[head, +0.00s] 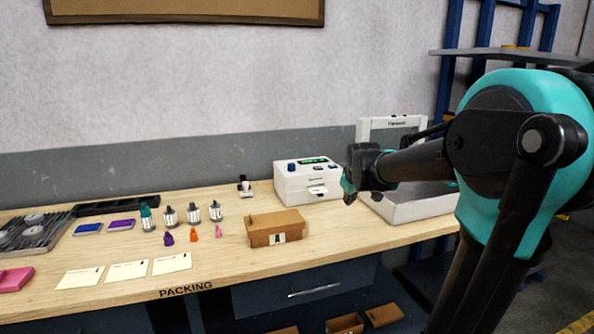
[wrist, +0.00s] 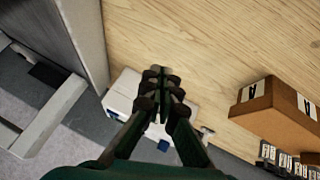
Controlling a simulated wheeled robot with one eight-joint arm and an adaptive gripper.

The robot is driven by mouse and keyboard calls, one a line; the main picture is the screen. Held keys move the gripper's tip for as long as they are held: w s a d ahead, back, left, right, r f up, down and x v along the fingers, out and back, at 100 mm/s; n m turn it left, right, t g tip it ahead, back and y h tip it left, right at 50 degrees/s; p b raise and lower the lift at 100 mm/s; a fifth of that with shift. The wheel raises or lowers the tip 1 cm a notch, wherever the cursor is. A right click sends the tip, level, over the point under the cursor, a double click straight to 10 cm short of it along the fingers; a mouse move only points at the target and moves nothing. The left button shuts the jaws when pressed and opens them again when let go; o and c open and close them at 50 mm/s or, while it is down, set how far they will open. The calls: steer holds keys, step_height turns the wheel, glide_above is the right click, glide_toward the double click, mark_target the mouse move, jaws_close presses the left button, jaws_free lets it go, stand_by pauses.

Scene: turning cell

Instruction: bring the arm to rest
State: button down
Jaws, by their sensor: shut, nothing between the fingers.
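My gripper (head: 348,190) is held in the air at the end of my arm, above the right part of the packing bench (head: 225,275). In the head view it is between the white label printer and the white machine with a raised lid. In the wrist view my gripper (wrist: 162,80) is shut, with its fingers together and nothing between them. The fingers appear in front of the white printer (wrist: 125,90) and the bare wood. My arm reaches in from the right and is bent at a teal joint.
A brown box marked A (head: 275,228) stands left of my gripper. The white label printer (head: 307,180) is behind it, and the white lidded machine (head: 415,205) is to the right. Several bottles (head: 170,217), cards (head: 127,270) and a rack (head: 35,232) occupy the left side.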

steer(key=s+f+m+g, duration=0.1)
steer(key=s+f+m, duration=0.1)
steer(key=s+f, duration=0.4)
steer(key=s+d+f+m+g, duration=0.1)
steer(key=s+f+m, duration=0.1)
steer(key=s+f, duration=0.5)
steer(key=s+f+m+g, duration=0.1)
steer(key=s+f, duration=0.6)
steer(key=s, duration=0.8)
steer(key=shift+s+d+m, duration=0.25)
steer(key=shift+d+m, duration=0.15)
